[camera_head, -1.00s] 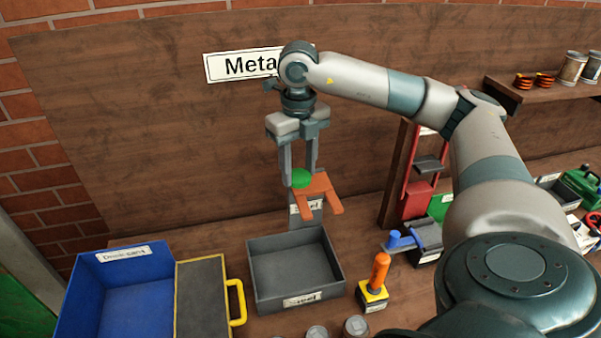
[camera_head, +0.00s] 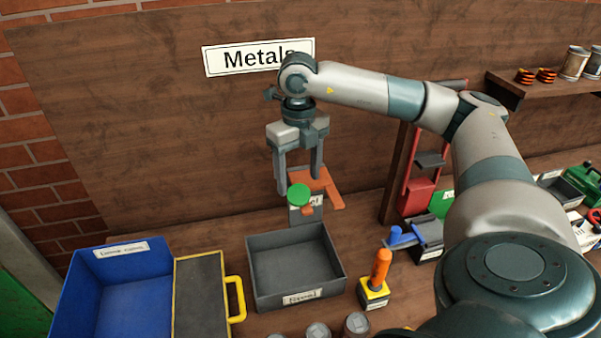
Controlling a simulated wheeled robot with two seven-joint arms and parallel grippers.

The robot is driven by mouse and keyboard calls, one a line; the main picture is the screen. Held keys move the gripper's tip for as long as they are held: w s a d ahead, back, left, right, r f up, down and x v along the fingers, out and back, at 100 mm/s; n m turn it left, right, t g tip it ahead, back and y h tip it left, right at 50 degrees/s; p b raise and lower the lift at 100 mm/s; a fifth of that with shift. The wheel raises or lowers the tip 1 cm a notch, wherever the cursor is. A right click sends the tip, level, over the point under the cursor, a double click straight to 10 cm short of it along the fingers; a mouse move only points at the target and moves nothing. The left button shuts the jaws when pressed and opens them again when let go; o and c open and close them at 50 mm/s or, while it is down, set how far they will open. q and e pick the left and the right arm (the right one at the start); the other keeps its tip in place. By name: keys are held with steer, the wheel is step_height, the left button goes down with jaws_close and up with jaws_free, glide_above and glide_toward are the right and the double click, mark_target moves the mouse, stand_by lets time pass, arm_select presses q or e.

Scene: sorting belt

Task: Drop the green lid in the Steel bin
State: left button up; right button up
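The green lid (camera_head: 299,194) is a small round disc, in the air above the back edge of the grey Steel bin (camera_head: 322,293). The bin stands open and empty on the bench, with a white label on its front. My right gripper (camera_head: 299,186) points down above the back of the bin. My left gripper is not in view.
A blue bin (camera_head: 123,257) and a dark panel with a yellow handle (camera_head: 236,299) stand left of the Steel bin. An orange-handled tool on a yellow base (camera_head: 374,290) stands right. Several round cans stand in front. A Metals sign (camera_head: 258,57) hangs behind.

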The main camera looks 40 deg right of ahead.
steer(key=shift+r, duration=0.5)
step_height(320, 180, up, 16)
steer(key=b, duration=0.1)
steer(key=shift+r, duration=0.2)
stand_by(0.5)
stand_by(1.0)
